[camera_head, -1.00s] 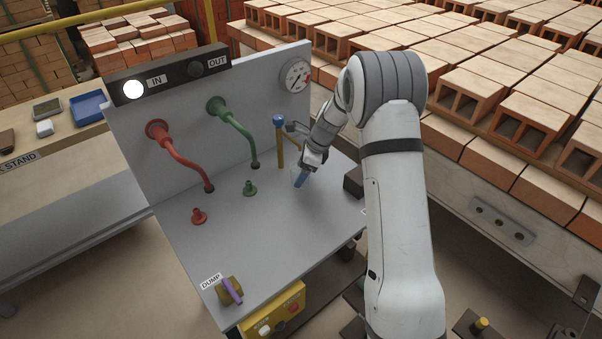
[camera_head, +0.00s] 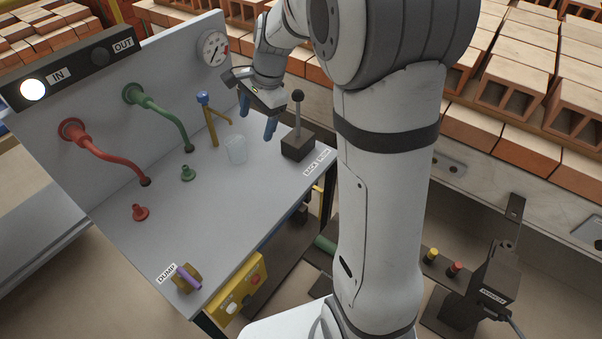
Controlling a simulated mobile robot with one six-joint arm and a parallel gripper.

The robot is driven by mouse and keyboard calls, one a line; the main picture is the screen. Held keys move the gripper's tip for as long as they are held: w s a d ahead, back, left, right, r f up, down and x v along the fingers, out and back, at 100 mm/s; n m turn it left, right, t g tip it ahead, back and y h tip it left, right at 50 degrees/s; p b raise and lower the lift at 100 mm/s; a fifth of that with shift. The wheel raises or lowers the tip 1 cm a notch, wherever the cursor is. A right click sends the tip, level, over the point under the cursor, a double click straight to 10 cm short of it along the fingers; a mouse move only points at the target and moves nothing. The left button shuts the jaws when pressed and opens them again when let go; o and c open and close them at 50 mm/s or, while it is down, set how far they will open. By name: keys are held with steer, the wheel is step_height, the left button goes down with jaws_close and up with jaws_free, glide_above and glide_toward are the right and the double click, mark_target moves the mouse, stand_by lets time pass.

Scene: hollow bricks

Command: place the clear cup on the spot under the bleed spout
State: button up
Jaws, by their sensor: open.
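The clear cup (camera_head: 236,149) stands upright on the grey bench top, just right of the bleed spout (camera_head: 211,125), a brass pipe with a blue knob and a short side arm. The side arm's tip is above and slightly left of the cup in the picture. I cannot tell whether the cup is exactly under it; no marked spot is visible. My gripper (camera_head: 257,116) is open and empty, its blue fingers apart, above and to the right of the cup and clear of it.
A black lever box (camera_head: 298,146) stands right of the cup, near my gripper. A red hose (camera_head: 105,150) and a green hose (camera_head: 160,115) run down to the bench on the left. A gauge (camera_head: 213,48) is on the back panel. The bench's front middle is clear.

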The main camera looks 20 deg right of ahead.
steer(key=s+d+n+h, duration=0.1)
steer(key=s+d+n, duration=0.1)
steer(key=s+n, duration=0.4)
steer(key=s+d+r+n+t+h, duration=0.1)
steer(key=s+n, duration=0.6)
steer(key=s, duration=1)
steer(key=shift+d+r+h, duration=0.3)
steer(key=shift+d+h, duration=0.05)
steer(key=shift+h, duration=0.05)
steer(key=shift+s, duration=0.1)
steer(key=shift+a, duration=0.1)
